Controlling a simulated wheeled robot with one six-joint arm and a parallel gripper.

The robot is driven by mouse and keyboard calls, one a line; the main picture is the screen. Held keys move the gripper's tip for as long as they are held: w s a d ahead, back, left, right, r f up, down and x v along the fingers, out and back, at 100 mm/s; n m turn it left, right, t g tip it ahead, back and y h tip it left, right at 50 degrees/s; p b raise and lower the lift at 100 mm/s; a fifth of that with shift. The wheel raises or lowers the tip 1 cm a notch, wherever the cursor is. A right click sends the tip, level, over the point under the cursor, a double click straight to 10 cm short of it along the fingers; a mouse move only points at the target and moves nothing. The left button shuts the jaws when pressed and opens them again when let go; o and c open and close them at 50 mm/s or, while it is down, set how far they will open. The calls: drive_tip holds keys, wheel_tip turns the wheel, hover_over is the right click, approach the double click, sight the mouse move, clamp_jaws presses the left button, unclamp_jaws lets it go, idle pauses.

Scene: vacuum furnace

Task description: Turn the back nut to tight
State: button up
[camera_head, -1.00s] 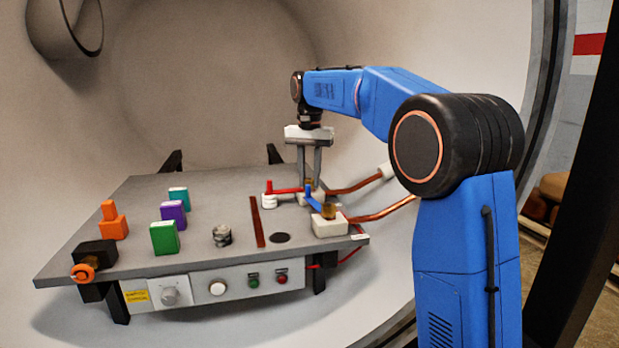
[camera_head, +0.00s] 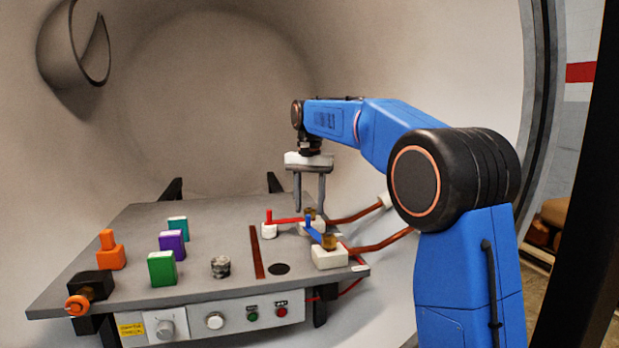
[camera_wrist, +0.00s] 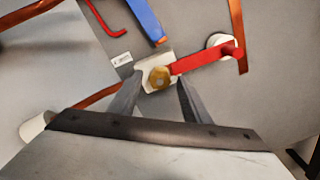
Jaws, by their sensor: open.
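The back nut (camera_head: 309,211) is a small brass piece on a white block (camera_head: 314,228) near the right side of the grey table. My gripper (camera_head: 309,204) points down over it with its two fingers apart. In the wrist view, the same nut (camera_wrist: 159,77) shows between and slightly beyond the fingertips of my open gripper (camera_wrist: 159,84). I cannot tell whether either finger touches it. A red bar (camera_wrist: 200,60) runs from the nut's block to a white round post (camera_wrist: 222,45). A second brass nut (camera_head: 329,241) sits on the nearer white block (camera_head: 330,257).
A blue bar (camera_head: 314,234) lies close to both blocks. Copper pipes (camera_head: 360,212) lead off to the right. Green (camera_head: 162,268), purple (camera_head: 172,243) and teal (camera_head: 178,228) blocks stand at the left. The curved chamber wall surrounds the table (camera_head: 215,215).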

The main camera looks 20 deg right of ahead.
sight(311, 209)
wheel_tip(311, 209, up, 16)
drive_tip(key=shift+r, duration=0.2)
idle(0.4)
drive_tip(key=s+d+f+n+t, duration=0.15)
drive_tip(key=s+f, duration=0.25)
drive_tip(key=s, duration=0.6)
drive_tip(key=s+d+f+n+t, duration=0.1)
drive_tip(key=s+d+f+n, duration=0.3)
drive_tip(key=s, duration=0.7)
drive_tip(key=s+f+t, duration=0.1)
drive_tip(key=s+f, duration=1)
drive_tip(key=f, duration=0.2)
drive_tip(key=s+d+f+t, duration=0.1)
drive_tip(key=s+f, duration=1)
drive_tip(key=f, duration=0.3)
drive_tip(key=shift+s+d+f+n, duration=0.15)
drive_tip(key=shift+s+f+n, duration=0.05)
drive_tip(key=shift+s+n, duration=0.15)
